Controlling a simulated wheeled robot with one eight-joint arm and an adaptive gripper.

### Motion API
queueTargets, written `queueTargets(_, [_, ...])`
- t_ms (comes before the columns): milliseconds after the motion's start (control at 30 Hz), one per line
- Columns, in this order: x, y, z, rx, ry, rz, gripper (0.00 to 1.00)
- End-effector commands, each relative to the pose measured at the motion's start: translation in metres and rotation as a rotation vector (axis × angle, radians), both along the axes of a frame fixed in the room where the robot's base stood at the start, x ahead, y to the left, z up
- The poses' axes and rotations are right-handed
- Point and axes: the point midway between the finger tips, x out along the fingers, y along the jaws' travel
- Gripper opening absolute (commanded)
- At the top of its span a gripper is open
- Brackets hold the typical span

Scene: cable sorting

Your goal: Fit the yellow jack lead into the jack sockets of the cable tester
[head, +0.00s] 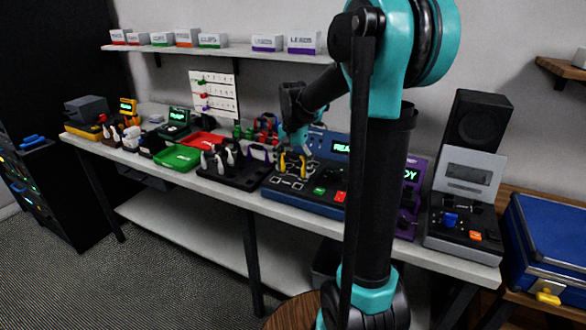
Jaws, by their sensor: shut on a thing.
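The cable tester (305,203) is a blue console on the bench with a lit green display, a dark panel with pale outlined sockets, and a green and a red button. The yellow jack lead (283,163) shows as two upright yellow plugs over the tester's dark panel. My gripper (293,151) points down from above and is shut on the yellow jack lead. The lead's middle is hidden by the gripper. I cannot tell from this distance whether the plug tips are in the sockets or just above them.
Left of the tester stands a black rack (232,177) with several dark and white plugs, then a green tray (176,158) and a red tray (203,139).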

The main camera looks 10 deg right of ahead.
Motion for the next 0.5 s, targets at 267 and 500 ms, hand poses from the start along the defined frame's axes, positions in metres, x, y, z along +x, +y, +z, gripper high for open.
queueTargets(267, [0.0,0.0,-0.0029,0.0,0.0,0.0,0.54])
queueTargets(500, [0.0001,-0.0001,-0.0028,0.0,0.0,0.0,0.85])
